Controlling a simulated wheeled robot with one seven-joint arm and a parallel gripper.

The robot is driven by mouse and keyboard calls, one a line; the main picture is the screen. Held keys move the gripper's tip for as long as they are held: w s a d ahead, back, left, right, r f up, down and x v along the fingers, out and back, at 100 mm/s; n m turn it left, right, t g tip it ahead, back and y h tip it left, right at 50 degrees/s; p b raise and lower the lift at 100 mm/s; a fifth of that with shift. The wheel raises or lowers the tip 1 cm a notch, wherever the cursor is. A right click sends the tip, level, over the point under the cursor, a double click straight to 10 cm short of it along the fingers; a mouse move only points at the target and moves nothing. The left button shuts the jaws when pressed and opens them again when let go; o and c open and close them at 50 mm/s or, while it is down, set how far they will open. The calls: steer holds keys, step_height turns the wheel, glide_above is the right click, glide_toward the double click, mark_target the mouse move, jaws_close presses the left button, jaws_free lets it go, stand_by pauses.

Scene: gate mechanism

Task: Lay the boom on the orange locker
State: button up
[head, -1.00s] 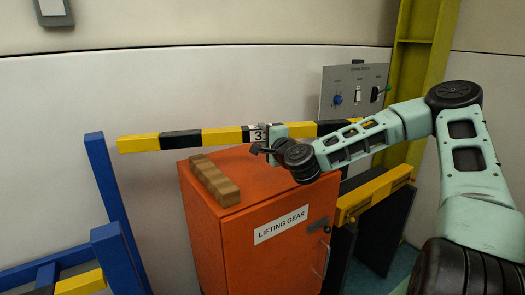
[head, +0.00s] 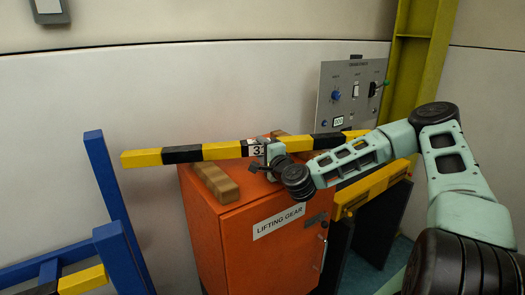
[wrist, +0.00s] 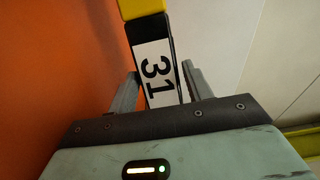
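The boom (head: 222,150) is a long bar with yellow and black bands and a white label reading 31. It extends across the back part of the top of the orange locker (head: 250,185), its left end sticking out past the locker. I cannot tell whether it touches the top. My gripper (head: 267,152) is on the boom at the label. In the wrist view, the boom (wrist: 148,35) runs between the two fingers of my gripper (wrist: 160,88), which are close along its sides. My wrist hides part of the locker top.
A wooden block (head: 215,182) lies on the locker's left side, and another (head: 292,143) shows behind the boom. A grey control panel (head: 350,95) is on the wall. A blue frame (head: 110,200) stands left. A yellow beam (head: 375,188) is right of the locker.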

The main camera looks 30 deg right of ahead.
steer(key=shift+o, duration=0.6)
steer(key=shift+r, duration=0.1)
steer(key=s+b, duration=0.1)
steer(key=s, duration=0.2)
steer(key=s+b, duration=0.1)
steer(key=s, duration=0.2)
steer(key=s+a+b, duration=0.1)
steer(key=s+b, duration=0.1)
steer(key=s, duration=0.1)
steer(key=shift+s+f, duration=0.15)
steer(key=shift+f, duration=0.05)
steer(key=shift+r+p, duration=0.5)
steer(key=shift+p, duration=0.55)
steer(key=s+p, duration=0.1)
steer(key=p, duration=0.3)
steer(key=s+p, duration=0.1)
steer(key=p, duration=0.2)
steer(key=shift+s+a+f, duration=0.1)
steer(key=shift+a, duration=0.05)
steer(key=shift+s+f+p, duration=0.2)
steer(key=shift+s+p, duration=0.05)
steer(key=shift+p, duration=0.05)
